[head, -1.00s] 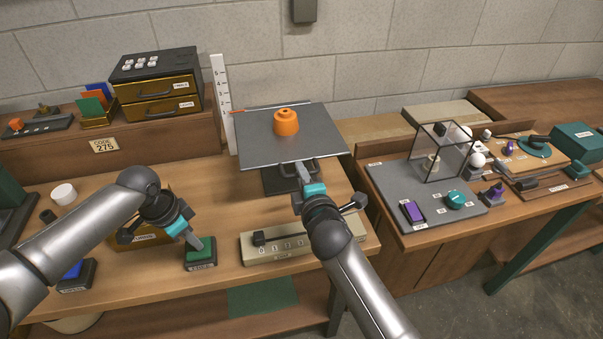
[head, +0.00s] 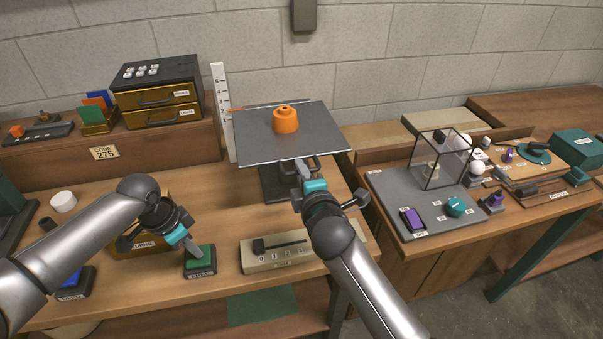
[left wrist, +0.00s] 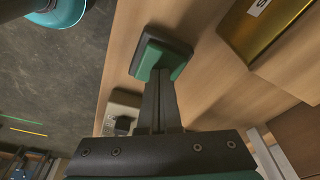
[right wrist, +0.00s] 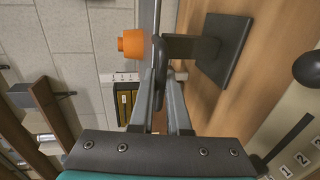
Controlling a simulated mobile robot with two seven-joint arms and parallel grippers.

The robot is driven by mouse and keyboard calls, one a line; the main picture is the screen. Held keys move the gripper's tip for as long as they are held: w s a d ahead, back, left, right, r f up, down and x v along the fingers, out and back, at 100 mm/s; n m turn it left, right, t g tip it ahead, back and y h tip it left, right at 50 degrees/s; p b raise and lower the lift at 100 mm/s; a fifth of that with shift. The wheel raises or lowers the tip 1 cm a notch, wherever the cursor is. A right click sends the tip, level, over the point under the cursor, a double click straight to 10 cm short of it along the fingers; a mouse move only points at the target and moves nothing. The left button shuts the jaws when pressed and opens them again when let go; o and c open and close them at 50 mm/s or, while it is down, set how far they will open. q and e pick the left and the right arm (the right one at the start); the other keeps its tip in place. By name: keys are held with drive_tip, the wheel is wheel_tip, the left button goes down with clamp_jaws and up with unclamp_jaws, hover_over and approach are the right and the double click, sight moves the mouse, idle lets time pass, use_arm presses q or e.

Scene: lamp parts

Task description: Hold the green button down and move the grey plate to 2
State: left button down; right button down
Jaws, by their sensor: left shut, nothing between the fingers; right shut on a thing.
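The grey plate (head: 255,147) is a flat square on a dark stand, with an orange weight (head: 286,119) on top. My right gripper (head: 302,172) is shut on the dark handle (right wrist: 163,75) at the plate's front edge. The white scale (head: 220,85) stands upright behind the plate's left corner. A red pointer (head: 236,109) lies across it near the 2; the exact reading is too small to tell. The green button (head: 199,257) sits on a dark base on the bench. My left gripper (head: 202,256) is shut and empty, its tips touching the button's top, also in the left wrist view (left wrist: 160,78).
A beige slider box (head: 280,254) with numbers lies right of the green button. A blue button (head: 72,279) is at the left. A brass drawer box (head: 138,245) sits behind my left gripper. A grey board with a glass case (head: 395,200) is on the right bench.

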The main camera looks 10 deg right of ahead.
use_arm(q)
drive_tip(key=shift+s+f, duration=0.3)
use_arm(e)
drive_tip(key=c, duration=0.9)
unclamp_jaws()
drive_tip(key=shift+s, duration=0.1)
drive_tip(key=v, duration=1.2)
drive_tip(key=shift+r, duration=0.15)
use_arm(q)
drive_tip(key=shift+w+r+p, duration=0.1)
drive_tip(key=shift+r+p, duration=0.45)
drive_tip(key=shift+p, duration=0.1)
drive_tip(key=p+v, duration=0.4)
drive_tip(key=w+d+p+v, duration=0.1)
drive_tip(key=p+v, duration=0.1)
drive_tip(key=shift+r, duration=0.25)
use_arm(e)
wheel_tip(320, 180, up, 7)
drive_tip(key=shift+r, duration=0.15)
